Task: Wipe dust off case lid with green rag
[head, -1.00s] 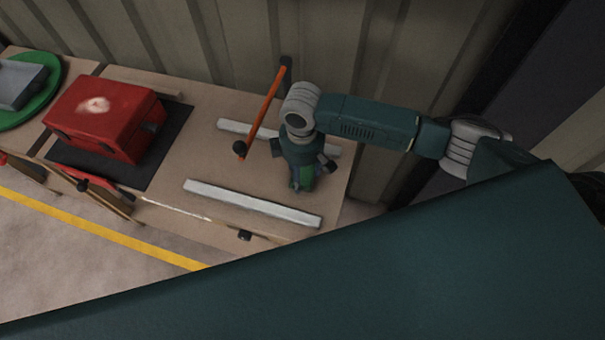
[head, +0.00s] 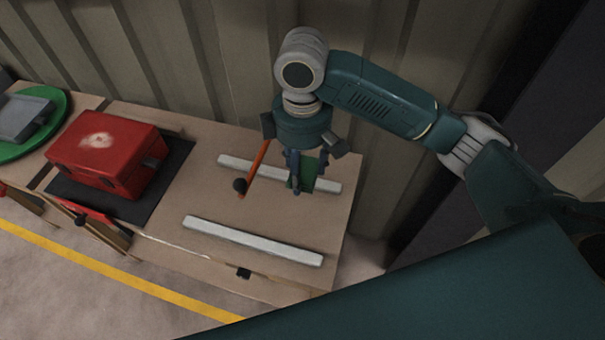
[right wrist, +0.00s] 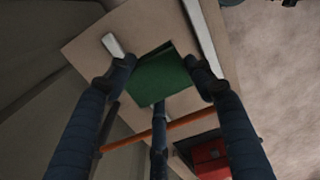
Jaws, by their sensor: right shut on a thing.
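The red case (head: 110,153) stands on a dark mat at the left of the bench, with a pale dust patch (head: 97,141) on its lid. My right gripper (head: 301,183) is above the right part of the bench, shut on the green rag (head: 307,172), which hangs flat between its fingers. In the right wrist view the rag (right wrist: 160,76) shows between the fingertips, with bench surface beyond it. The case also shows at the lower edge of that view (right wrist: 211,155). My left gripper is not in view.
Two pale bars (head: 252,240) lie on the bench, one near the front and one behind. A green round tray (head: 58,117) with a grey object is at far left. A corrugated wall stands behind.

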